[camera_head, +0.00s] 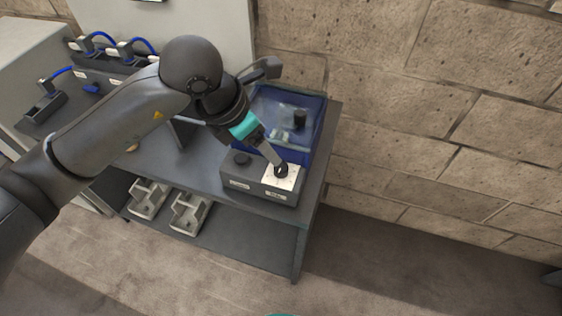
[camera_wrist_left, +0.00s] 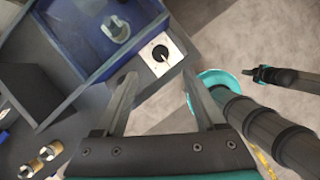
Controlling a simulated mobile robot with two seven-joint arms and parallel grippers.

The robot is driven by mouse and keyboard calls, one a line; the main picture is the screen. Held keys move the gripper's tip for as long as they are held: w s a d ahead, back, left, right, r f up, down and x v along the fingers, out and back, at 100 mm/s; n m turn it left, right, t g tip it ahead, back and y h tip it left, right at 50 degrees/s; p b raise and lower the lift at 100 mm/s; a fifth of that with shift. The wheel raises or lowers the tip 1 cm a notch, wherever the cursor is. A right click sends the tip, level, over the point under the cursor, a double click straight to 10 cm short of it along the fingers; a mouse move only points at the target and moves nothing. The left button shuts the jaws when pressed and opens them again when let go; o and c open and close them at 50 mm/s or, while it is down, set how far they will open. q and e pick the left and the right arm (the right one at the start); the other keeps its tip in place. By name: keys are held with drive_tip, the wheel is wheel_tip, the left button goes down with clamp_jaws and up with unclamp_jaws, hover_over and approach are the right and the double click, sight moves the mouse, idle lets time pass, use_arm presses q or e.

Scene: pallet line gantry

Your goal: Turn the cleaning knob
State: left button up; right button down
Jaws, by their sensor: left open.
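A black round knob (camera_head: 281,170) sits on a white square plate (camera_head: 292,183) on top of a grey box (camera_head: 238,175) at the bench's front right corner. The knob also shows in the left wrist view (camera_wrist_left: 160,53), with a light pointer mark. My left gripper (camera_head: 275,160) reaches down from the left, its tip close to the knob. In the wrist view my left gripper (camera_wrist_left: 173,85) is open and empty. The knob lies beyond the fingertips, not between them. Whether a finger touches it cannot be told. My right gripper (camera_wrist_left: 262,74) appears small and dark, its jaws unclear.
A blue-walled bin (camera_head: 317,118) stands right behind the box. Grey trays (camera_head: 188,213) lie on the lower shelf. A stone wall (camera_head: 430,110) stands at the right; the floor in front is clear.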

sight(282, 166)
use_arm(q)
drive_tip(key=b+x, duration=0.1)
drive_tip(key=x, duration=0.9)
drive_tip(key=shift+d+f, duration=0.2)
clamp_jaws()
